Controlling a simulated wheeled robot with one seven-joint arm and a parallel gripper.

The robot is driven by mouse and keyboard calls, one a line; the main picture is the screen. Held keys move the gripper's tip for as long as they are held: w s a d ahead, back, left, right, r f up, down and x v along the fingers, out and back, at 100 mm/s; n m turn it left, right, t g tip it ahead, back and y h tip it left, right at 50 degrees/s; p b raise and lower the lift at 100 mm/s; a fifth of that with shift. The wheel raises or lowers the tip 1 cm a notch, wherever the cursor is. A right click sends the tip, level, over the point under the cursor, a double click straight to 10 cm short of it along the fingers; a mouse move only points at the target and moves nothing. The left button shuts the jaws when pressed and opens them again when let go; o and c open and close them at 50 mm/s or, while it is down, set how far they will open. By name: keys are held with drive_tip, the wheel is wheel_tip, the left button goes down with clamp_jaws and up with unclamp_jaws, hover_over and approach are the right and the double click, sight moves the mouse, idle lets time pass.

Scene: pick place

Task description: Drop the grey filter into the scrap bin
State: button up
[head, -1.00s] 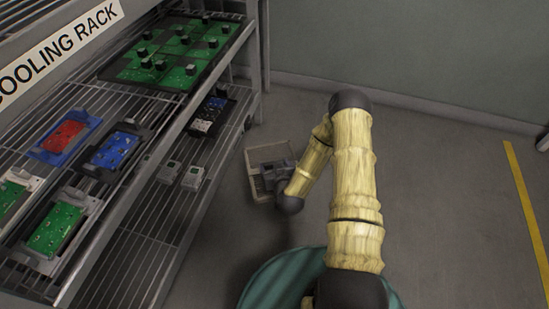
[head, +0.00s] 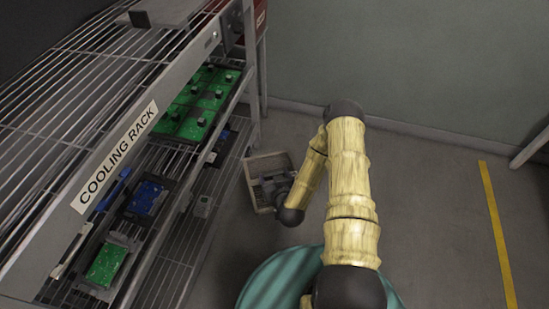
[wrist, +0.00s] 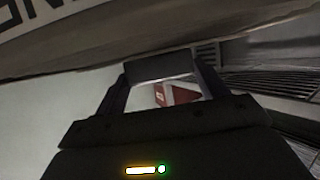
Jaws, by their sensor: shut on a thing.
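My gripper (head: 274,186) is low beside the rack in the head view, small and partly covered by my arm. In the wrist view my gripper (wrist: 162,85) is shut on a dark grey block (wrist: 160,66) that spans its two fingers; this looks like the grey filter. In the head view the filter cannot be told from the dark gripper. A pale box-like thing (head: 252,168) shows right behind my gripper. I cannot tell whether it is the scrap bin, or whether it touches the gripper. No readable bin label shows.
The cooling rack (head: 150,75) with green boards (head: 197,105) and a blue board (head: 146,197) stands close on the left. A red thing (head: 260,18) is at its far end, and a red thing (wrist: 178,95) shows beyond my fingers. Floor on the right is clear.

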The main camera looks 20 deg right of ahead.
drive_tip(key=s+r+p, duration=0.2)
drive_tip(key=r+p, duration=1.2)
drive_tip(key=p, duration=0.1)
drive_tip(key=s+r+p, duration=0.3)
drive_tip(key=r+p, duration=1.1)
drive_tip(key=p, duration=0.1)
drive_tip(key=shift+a, duration=0.1)
